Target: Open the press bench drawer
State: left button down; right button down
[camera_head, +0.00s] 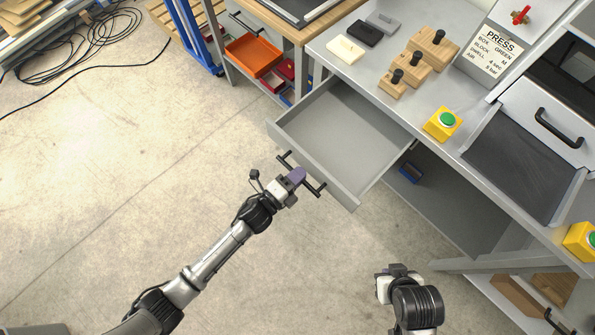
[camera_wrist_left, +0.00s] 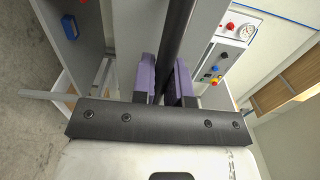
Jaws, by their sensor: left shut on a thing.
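The press bench drawer (camera_head: 340,128) is pulled well out from under the bench top, and its grey inside looks empty. Its black bar handle (camera_head: 312,187) runs along the drawer front. My left gripper (camera_head: 297,176) is at the middle of this handle, with its purple fingers shut on the bar. In the left wrist view the dark handle bar (camera_wrist_left: 176,45) passes between the two purple fingers of the left gripper (camera_wrist_left: 167,80). My right gripper (camera_head: 398,270) is low in the head view, apart from the bench; its fingers are too unclear to judge.
The bench top (camera_head: 400,110) holds wooden blocks with black knobs (camera_head: 418,62), flat blocks (camera_head: 363,33) and a yellow green-button box (camera_head: 442,124). An orange tray (camera_head: 253,55) sits on the neighbouring bench's shelf. A blue item (camera_head: 411,172) lies below. The floor at left is mostly clear.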

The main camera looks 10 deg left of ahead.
pick_arm(q)
jog(key=c, duration=1.2)
grip_release()
jog(key=shift+o, duration=0.2)
jog(key=shift+a, duration=0.1)
jog(key=p+v, duration=0.1)
jog(key=v, duration=1.2)
jog(key=shift+s, duration=0.3)
jog(key=shift+a, duration=0.15)
